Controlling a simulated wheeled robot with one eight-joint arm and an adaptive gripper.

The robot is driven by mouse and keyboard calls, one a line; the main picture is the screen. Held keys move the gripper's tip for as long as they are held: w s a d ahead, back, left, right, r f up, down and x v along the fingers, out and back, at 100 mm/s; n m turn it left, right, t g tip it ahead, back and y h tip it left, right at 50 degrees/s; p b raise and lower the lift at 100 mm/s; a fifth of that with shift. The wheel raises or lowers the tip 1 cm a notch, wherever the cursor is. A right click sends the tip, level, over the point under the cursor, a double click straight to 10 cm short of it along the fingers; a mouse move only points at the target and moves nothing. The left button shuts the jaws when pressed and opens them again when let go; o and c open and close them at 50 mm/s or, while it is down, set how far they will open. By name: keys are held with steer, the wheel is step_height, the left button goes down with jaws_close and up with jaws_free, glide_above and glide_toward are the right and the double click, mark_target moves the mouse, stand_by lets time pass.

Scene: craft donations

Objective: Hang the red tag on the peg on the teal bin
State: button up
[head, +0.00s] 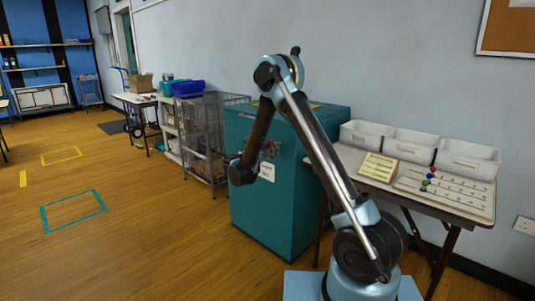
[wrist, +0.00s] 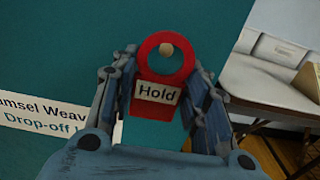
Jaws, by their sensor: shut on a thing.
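The teal bin (head: 262,222) stands mid-picture in the head view, and its teal face (wrist: 50,50) fills much of the wrist view. My gripper (wrist: 165,68) is shut on the red tag (wrist: 152,108), a ring with a tab lettered "Hold", held upright in front of the bin's face. A pale round peg end (wrist: 167,48) shows inside the ring's opening, near its upper middle. I cannot tell whether the peg passes through the ring or sits behind it. In the head view my gripper (head: 272,150) is small at the bin's front, and the tag is hard to make out there.
A white drop-off label (wrist: 50,120) is on the bin's face. Right of the bin, a table (head: 455,204) holds white trays (head: 412,146) and a board with coloured beads (head: 445,190). A wire cage (head: 205,140) stands left of the bin. The floor at left is open.

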mark_target(281, 148)
steer(key=shift+x, duration=2.25)
steer(key=shift+w+d+f, duration=0.3)
steer(key=shift+w+f, duration=0.1)
steer(key=shift+f, duration=0.05)
steer(key=shift+d, duration=0.2)
steer(key=shift+c, duration=0.8)
steer(key=o, duration=0.8)
steer(key=shift+o, duration=1.1)
steer(key=shift+w+d+f, duration=0.15)
steer(key=shift+w+f, duration=0.25)
steer(key=shift+f, duration=0.1)
steer(key=shift+s+a+r, duration=0.25)
steer(key=shift+r, duration=0.05)
